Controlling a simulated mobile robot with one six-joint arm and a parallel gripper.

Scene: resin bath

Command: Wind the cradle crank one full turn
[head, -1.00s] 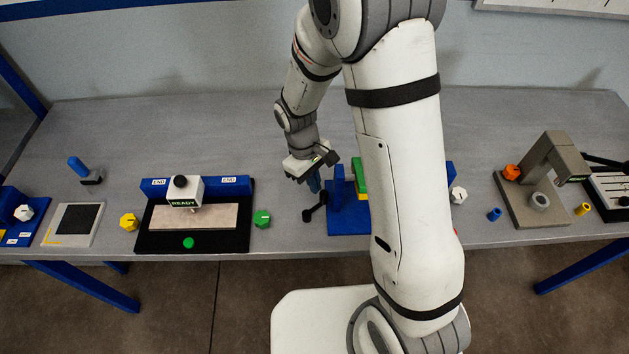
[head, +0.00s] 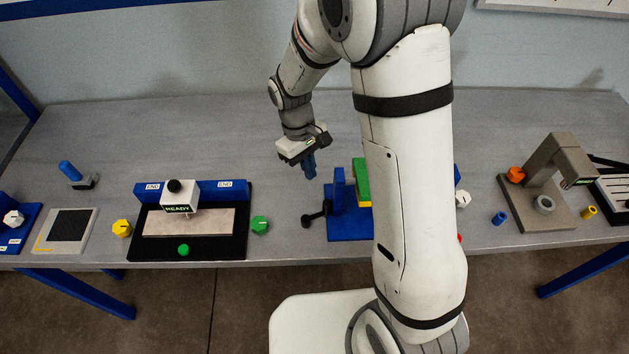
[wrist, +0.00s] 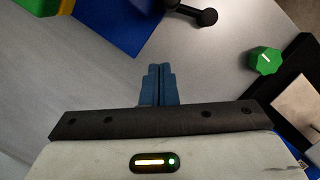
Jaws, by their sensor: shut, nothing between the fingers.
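The cradle (head: 350,226) has a blue base and blue uprights, with a green and yellow block on it. My arm hides its right part in the head view. The black crank (head: 318,214) sticks out from its left side, with a round knob at the lower left end. The crank also shows at the top of the wrist view (wrist: 196,15), beside the blue base (wrist: 120,22). My gripper (head: 310,174) has its blue fingers shut and empty. It is behind the crank in the head view, apart from it. The shut fingertips show in the wrist view (wrist: 160,68).
A green knob (head: 259,225) and a black fixture marked READY (head: 140,236) stand to the left. A grey press-like stand (head: 522,214), a blue peg (head: 498,218) and a yellow peg (head: 589,212) are at the right. The table behind the cradle is clear.

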